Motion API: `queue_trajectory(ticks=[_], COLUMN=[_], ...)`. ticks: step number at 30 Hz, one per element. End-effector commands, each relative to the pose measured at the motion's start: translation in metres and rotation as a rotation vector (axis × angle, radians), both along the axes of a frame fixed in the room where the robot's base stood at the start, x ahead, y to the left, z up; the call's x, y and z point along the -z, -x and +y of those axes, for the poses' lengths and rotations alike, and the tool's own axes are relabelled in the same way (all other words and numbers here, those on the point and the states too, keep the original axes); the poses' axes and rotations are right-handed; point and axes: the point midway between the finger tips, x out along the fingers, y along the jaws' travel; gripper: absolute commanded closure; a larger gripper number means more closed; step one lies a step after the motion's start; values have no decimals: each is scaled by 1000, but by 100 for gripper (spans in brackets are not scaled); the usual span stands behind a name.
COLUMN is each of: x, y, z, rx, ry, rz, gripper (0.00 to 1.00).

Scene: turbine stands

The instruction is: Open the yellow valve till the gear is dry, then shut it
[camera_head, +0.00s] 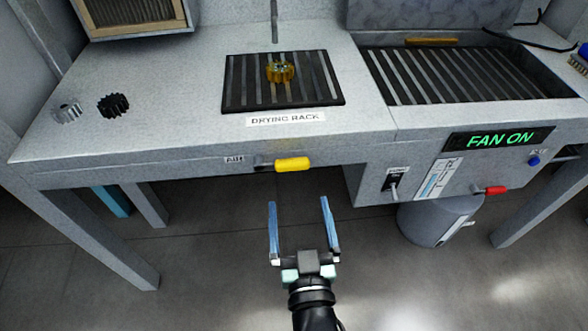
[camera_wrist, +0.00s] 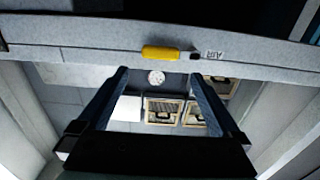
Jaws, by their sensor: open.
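The yellow valve handle (camera_head: 292,165) lies horizontally on the front edge of the bench, just right of a small label. It also shows in the wrist view (camera_wrist: 160,53), beside a label that reads AIR. A golden-brown gear (camera_head: 280,71) sits on the dark slatted drying rack (camera_head: 239,82), under a thin vertical pipe (camera_head: 275,20). Whether the gear is wet or dry cannot be told. My gripper (camera_head: 298,205) is open and empty, in front of and below the valve handle, apart from it. In the wrist view its fingers (camera_wrist: 157,80) stand wide, short of the handle.
A red handle (camera_head: 490,191) and a lit FAN ON sign (camera_head: 504,138) are on the right panel, with a switch (camera_head: 393,187). A black gear (camera_head: 113,104) and a grey gear (camera_head: 67,111) lie on the left. A grey bin (camera_head: 438,222) stands below right.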

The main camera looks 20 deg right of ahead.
Motion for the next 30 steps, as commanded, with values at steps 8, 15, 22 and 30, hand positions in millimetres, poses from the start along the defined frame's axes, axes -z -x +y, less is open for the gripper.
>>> queue_trajectory(ticks=[8, 15, 22, 30], x=[-1, 0, 0, 0], y=[-49, -81, -94, -95], z=[-14, -23, -27, -27], rx=[1, -1, -1, -1], ry=[0, -2, -1, -1], rz=[-3, -2, 0, 1], gripper=[0, 0, 0, 0])
